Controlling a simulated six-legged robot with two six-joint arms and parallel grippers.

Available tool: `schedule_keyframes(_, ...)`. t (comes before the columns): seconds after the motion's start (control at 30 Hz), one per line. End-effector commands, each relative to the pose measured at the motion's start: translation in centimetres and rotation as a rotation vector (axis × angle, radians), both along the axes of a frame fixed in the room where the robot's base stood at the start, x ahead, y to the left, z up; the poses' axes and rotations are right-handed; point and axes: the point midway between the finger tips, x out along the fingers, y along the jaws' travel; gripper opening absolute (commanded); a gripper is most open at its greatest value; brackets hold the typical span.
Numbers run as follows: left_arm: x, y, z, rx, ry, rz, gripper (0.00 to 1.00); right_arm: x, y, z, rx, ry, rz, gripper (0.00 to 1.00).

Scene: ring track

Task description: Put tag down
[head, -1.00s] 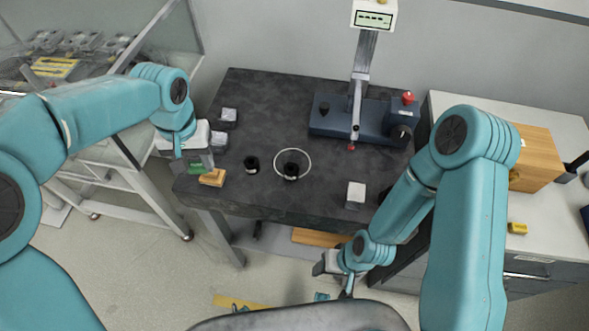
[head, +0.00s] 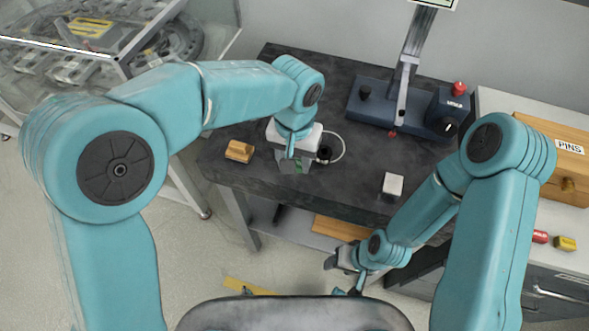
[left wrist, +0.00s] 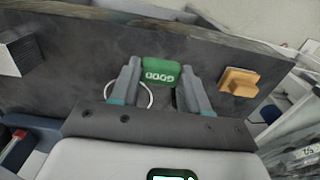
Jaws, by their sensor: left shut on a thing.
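The green tag (left wrist: 161,72), lettered GOOD, sits between the fingertips of my left gripper (left wrist: 160,68) in the left wrist view. The gripper is shut on it. In the head view my left gripper (head: 291,167) is over the front part of the dark table (head: 365,170), with a little of the tag showing at its tip. I cannot tell whether the tag touches the table. My right gripper (head: 345,260) hangs in front of the table, below its top; its jaws are too small to read.
A white ring (head: 341,147) and a black cylinder (head: 324,154) lie just right of my left gripper. A wooden block (head: 239,151) is to its left, a pale cube (head: 392,185) to the right. A blue press-like device (head: 425,115) stands at the back. Bare table lies between.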

Motion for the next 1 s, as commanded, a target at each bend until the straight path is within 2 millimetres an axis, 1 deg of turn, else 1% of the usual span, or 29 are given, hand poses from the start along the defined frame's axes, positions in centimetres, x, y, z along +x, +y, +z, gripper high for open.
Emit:
schedule_keyframes(0.03,0.0,0.0,-0.7,0.000,0.001,0.001,0.17,0.0,0.0,0.0,0.000,0.000,0.000,0.52)
schedule_keyframes(0.17,0.1,0.1,-1.8,0.000,0.001,0.000,0.17,0.0,0.0,0.0,0.000,0.000,0.000,0.52)
schedule_keyframes(0.3,0.1,0.2,-4.1,0.001,0.003,0.001,0.17,0.0,0.0,0.1,0.000,0.000,0.000,0.52)
schedule_keyframes(0.4,0.1,0.2,-5.3,0.000,0.001,0.001,0.17,0.0,0.0,0.1,0.000,0.000,0.000,0.52)
schedule_keyframes(0.5,0.2,0.2,-5.7,-0.001,-0.002,0.000,0.17,0.0,0.0,0.1,0.000,0.000,0.000,0.52)
schedule_keyframes(0.67,0.2,0.2,-5.6,-0.001,-0.002,0.000,0.17,0.0,0.0,0.1,0.000,0.000,0.000,0.52)
schedule_keyframes(0.83,0.2,0.2,-6.1,-0.001,-0.002,0.001,0.17,0.0,0.0,-0.4,0.000,0.000,0.000,0.52)
schedule_keyframes(0.87,0.2,0.2,-6.0,-0.001,-0.002,0.001,0.55,0.0,0.0,-0.2,0.000,0.000,0.000,0.52)
schedule_keyframes(0.9,0.2,0.2,-5.9,-0.001,-0.002,0.001,0.68,0.0,0.0,-0.2,0.000,0.000,0.000,0.52)
schedule_keyframes(0.93,0.2,0.2,-5.9,-0.001,-0.002,0.001,0.71,0.0,0.0,-0.2,0.000,0.000,0.000,0.52)
schedule_keyframes(1.0,0.2,0.2,-5.9,-0.001,-0.002,0.001,0.71,0.0,0.0,-0.2,0.000,0.000,0.000,0.52)
